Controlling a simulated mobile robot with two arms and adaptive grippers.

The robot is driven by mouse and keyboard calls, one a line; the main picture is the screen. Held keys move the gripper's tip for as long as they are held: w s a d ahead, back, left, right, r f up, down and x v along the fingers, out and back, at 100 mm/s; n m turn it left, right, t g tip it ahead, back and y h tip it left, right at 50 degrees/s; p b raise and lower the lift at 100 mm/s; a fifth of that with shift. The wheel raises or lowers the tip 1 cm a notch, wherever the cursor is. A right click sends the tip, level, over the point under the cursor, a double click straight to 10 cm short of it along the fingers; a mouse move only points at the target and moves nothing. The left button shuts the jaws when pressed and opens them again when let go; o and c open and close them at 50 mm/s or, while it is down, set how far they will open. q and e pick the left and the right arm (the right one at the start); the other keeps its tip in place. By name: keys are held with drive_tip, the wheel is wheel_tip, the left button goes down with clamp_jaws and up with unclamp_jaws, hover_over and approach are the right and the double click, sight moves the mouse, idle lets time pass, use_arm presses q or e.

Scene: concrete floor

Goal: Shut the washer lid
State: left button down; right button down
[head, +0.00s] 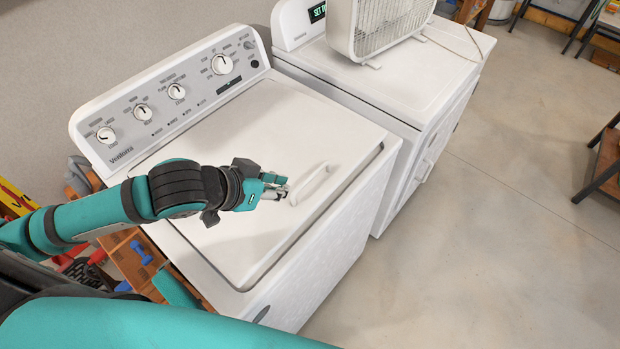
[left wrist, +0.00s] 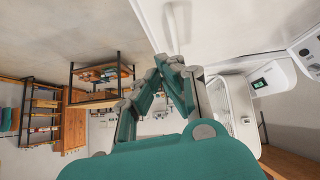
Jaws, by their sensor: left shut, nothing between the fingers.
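The white washer (head: 330,234) stands against the wall at the left. Its lid (head: 255,130) lies down over the top, looking level with it, with a thin dark line at the front right edge. A white handle (head: 310,184) sits near the lid's front edge. My left gripper (head: 285,190) is shut and empty, just left of the handle above the lid; I cannot tell whether it touches. In the left wrist view the shut fingers (left wrist: 170,62) point toward the white lid (left wrist: 225,25) and its handle (left wrist: 178,22). My right gripper is not in view.
A control panel (head: 150,110) with several knobs rises behind the lid. A dryer (head: 400,85) stands close on the right with a white box fan (head: 385,28) on top. Wooden shelving with tools (head: 135,262) is at the left.

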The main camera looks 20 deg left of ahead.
use_arm(q)
drive_tip(key=shift+f+b, duration=0.85)
drive_tip(key=shift+b, duration=1.45)
drive_tip(key=b, duration=0.3)
hover_over(317, 200)
drive_tip(key=s+a, duration=0.2)
drive_tip(key=s, duration=0.1)
wheel_tip(317, 200, down, 5)
drive_tip(key=shift+r, duration=0.1)
wheel_tip(317, 200, down, 3)
drive_tip(key=shift+d+r, duration=0.1)
drive_tip(key=shift+s+f, duration=0.1)
drive_tip(key=shift+f, duration=0.6)
